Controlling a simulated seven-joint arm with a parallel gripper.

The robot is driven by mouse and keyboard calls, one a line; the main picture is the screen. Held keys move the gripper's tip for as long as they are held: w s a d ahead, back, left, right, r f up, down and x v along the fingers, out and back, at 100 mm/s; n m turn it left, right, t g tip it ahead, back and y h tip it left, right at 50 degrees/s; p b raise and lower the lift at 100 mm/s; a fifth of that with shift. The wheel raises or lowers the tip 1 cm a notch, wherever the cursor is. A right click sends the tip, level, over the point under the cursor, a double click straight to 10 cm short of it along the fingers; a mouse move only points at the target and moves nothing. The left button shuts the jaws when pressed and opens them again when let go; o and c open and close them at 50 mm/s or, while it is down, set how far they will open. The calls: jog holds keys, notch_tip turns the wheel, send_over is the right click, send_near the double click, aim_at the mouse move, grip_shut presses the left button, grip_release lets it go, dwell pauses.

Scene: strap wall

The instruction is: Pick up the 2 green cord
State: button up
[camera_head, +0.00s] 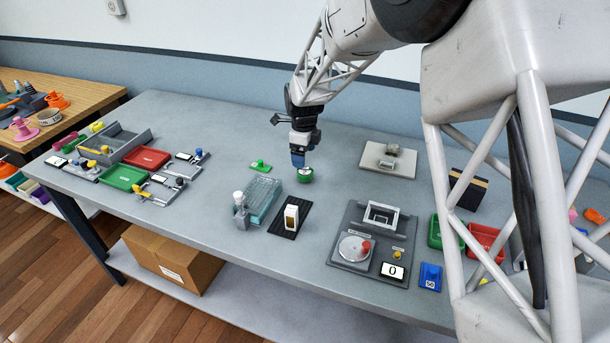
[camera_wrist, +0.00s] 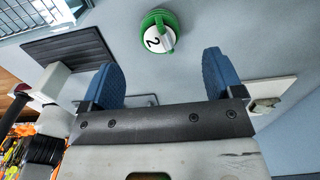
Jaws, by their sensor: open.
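The green cord (camera_wrist: 158,32) is a round green piece with a white disc marked "2" and a raised green and white bar across it. It rests on the grey table; in the head view the green cord (camera_head: 304,175) is just below my gripper (camera_head: 298,164). In the wrist view my gripper (camera_wrist: 164,76) is open, with its two blue fingertips apart. The piece lies beyond the fingertips, roughly centred between them, and nothing is held.
A black pad (camera_head: 289,217) and a clear blue-green rack (camera_head: 262,200) stand close at the front left. A small green piece (camera_head: 260,166) lies left of my gripper. A light plate (camera_head: 388,160) with a grey fixture is to the right. The table between is clear.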

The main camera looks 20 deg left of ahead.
aim_at(305, 171)
jog(key=shift+f, duration=0.1)
jog(key=shift+f, duration=1.2)
jog(key=shift+d+f, duration=0.1)
jog(key=shift+d+f, duration=0.15)
jog(key=shift+f, duration=2.35)
jog(key=c, duration=1)
jog(key=shift+r, duration=0.1)
